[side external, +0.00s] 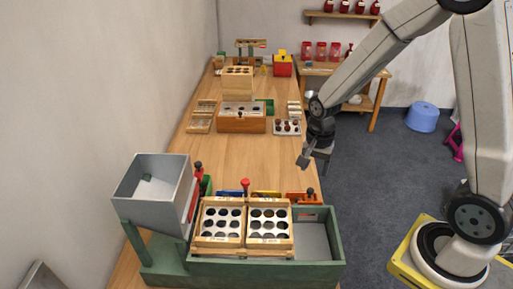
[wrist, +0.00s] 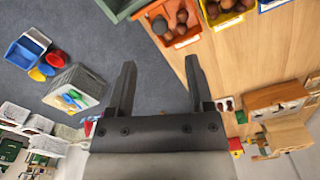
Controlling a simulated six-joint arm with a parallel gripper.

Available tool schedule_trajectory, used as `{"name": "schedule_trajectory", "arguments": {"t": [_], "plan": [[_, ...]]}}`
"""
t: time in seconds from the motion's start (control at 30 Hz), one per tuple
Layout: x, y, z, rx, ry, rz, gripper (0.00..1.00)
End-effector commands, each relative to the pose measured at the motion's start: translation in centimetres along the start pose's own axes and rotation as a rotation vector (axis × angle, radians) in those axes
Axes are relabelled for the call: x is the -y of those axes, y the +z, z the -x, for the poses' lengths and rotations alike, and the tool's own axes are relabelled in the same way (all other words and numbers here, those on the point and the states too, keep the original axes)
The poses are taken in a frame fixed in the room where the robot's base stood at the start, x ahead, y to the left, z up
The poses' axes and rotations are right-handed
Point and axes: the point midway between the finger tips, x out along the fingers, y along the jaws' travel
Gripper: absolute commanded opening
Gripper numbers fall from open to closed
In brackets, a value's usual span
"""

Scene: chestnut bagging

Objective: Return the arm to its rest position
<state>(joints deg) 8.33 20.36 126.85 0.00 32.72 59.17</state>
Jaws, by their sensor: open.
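My gripper (side external: 305,163) hangs at the end of my arm, just off the right edge of the long wooden table (side external: 190,152). In the wrist view my gripper (wrist: 161,75) has its two dark fingers spread wide with nothing between them. Floor and the table edge show beyond the fingers. My arm is bent, with its upper link reaching high at the right and the wrist pointing down.
A green frame (side external: 338,262) with two wooden hole trays (side external: 243,225) and a grey hopper (side external: 150,190) stand at the front. An orange bin (wrist: 178,38) holds brown chestnuts. Wooden boxes (side external: 240,122) stand farther back. A blue stool (side external: 422,117) is on the floor.

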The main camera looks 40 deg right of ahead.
Motion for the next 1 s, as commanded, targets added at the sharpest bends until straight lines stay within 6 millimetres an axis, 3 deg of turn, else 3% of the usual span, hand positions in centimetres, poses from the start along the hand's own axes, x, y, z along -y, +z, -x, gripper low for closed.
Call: {"name": "schedule_trajectory", "arguments": {"t": [0.63,0.83,1.0], "plan": [[-0.1,0.2,0.7,-0.004,-0.006,0.033,0.67],[-0.5,1.3,1.3,-0.023,-0.032,0.192,0.67],[-1.1,2.8,2.1,-0.056,-0.067,0.431,0.67]]}}
